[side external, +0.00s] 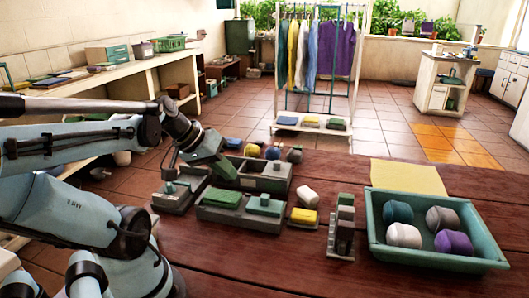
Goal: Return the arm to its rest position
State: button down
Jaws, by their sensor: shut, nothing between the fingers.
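My arm reaches in from the left edge. My gripper (222,166) is at its end, low over the left part of the dark red wooden table (300,272). It is shut and holds nothing. It points down and to the right, close to the grey tray (270,180) and a grey block with a knob (177,194). I cannot tell whether it touches either of them.
A grey holder with green pads (238,208), a yellow sponge (303,217) and an upright grey rack (342,228) stand mid-table. The front table is clear.

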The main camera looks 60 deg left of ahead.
dwell(0.3)
jog(key=w+d+m, duration=0.2)
jog(key=d+m, duration=0.2)
jog(key=d, duration=0.2)
jog(key=w+d+m, duration=0.3)
jog(key=d, duration=0.4)
jog(key=shift+w+d+f+m+y, duration=0.15)
jog(key=shift+w+d+m+y, duration=0.15)
jog(key=shift+m+y, duration=0.1)
